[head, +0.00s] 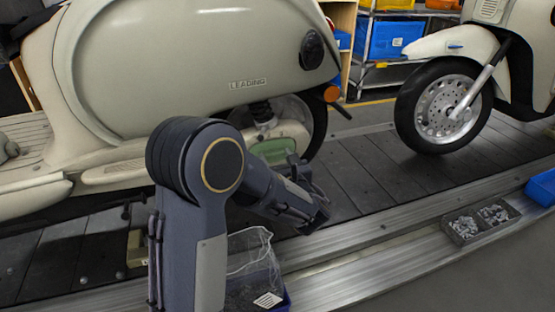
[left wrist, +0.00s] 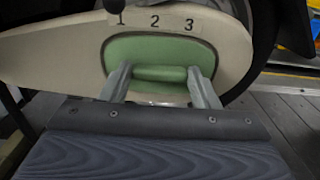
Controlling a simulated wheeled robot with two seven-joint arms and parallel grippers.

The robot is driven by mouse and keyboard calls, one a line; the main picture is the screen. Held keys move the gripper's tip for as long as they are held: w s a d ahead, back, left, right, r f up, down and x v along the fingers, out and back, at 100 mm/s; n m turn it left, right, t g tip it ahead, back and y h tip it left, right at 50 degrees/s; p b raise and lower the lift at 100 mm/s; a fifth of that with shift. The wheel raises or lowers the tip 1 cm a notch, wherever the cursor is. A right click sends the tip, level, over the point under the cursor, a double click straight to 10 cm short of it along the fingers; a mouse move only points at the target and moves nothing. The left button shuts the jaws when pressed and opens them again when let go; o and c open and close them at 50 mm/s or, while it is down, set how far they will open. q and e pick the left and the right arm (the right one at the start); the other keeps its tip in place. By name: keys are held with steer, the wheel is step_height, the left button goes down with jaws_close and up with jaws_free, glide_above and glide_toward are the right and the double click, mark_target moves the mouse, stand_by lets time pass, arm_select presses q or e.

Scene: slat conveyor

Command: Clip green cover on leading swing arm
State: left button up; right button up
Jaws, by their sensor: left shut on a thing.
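The green cover (left wrist: 140,52) fills the middle of the left wrist view, lying against the cream swing arm (left wrist: 72,48). My left gripper (left wrist: 160,82) is shut on the cover's raised green grip bar, one finger at each end. The numbers 1, 2 and 3 are marked on a plate (left wrist: 155,20) above the cover. In the head view the cover (head: 276,150) is partly hidden by my left gripper (head: 303,172), at the rear of the scooter marked LEADING (head: 190,70). Whether the cover is seated on the swing arm cannot be told. My right gripper is not in view.
A second scooter's front wheel (head: 443,106) stands further right on the slat conveyor (head: 362,170). A blue bin (head: 264,296) with a clear bag sits below my left arm. A grey tray of small parts (head: 481,222) lies by the metal rail (head: 385,238).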

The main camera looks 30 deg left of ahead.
arm_select(q)
steer(key=shift+w+a, duration=0.15)
stand_by(0.6)
steer(key=o, duration=1)
steer(key=shift+o, duration=0.2)
